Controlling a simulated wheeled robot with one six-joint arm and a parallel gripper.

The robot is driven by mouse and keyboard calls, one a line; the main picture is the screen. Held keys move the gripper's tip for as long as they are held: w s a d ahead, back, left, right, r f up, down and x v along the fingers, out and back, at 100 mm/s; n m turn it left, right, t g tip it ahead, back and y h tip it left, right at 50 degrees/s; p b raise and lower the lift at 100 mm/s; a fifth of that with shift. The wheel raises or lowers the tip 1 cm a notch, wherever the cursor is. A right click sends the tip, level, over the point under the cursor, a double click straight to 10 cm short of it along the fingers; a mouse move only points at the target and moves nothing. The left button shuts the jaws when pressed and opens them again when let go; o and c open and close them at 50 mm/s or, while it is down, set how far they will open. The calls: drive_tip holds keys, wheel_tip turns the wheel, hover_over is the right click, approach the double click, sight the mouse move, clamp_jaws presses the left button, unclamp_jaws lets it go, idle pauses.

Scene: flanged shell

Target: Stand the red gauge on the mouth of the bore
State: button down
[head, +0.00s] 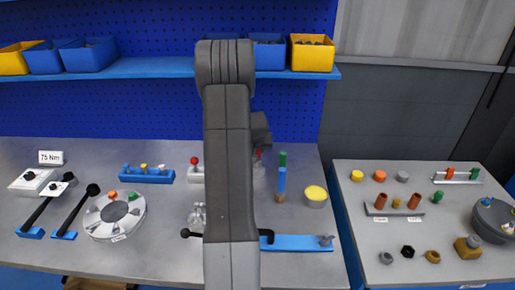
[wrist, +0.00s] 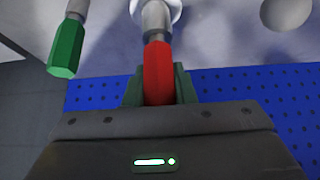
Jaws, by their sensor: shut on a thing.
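The red gauge (wrist: 157,72) is held between the two fingers of my gripper (wrist: 158,88) in the wrist view, with its grey metal end (wrist: 155,20) pointing away from my gripper. That end lies in front of a pale round rim (wrist: 174,14); I cannot tell if they touch or if this is the bore's mouth. In the head view only a small red part of the gauge (head: 258,154) shows beside my arm, which hides most of my gripper and what lies below it. The bore is not clearly seen there.
A green-topped gauge (wrist: 66,47) stands close by on the left in the wrist view. A blue fixture (head: 300,243) lies in front.

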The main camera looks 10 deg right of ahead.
drive_tip(key=shift+f+b, duration=0.2)
drive_tip(key=shift+b, duration=0.15)
drive_tip(key=c, duration=1.2)
unclamp_jaws()
drive_tip(key=shift+r, duration=0.1)
drive_tip(key=shift+r+p, duration=0.3)
drive_tip(key=b+v, duration=0.2)
drive_tip(key=v, duration=0.9)
drive_tip(key=shift+s+r, duration=0.2)
drive_tip(key=shift+s, duration=0.1)
drive_tip(key=shift+a, duration=0.1)
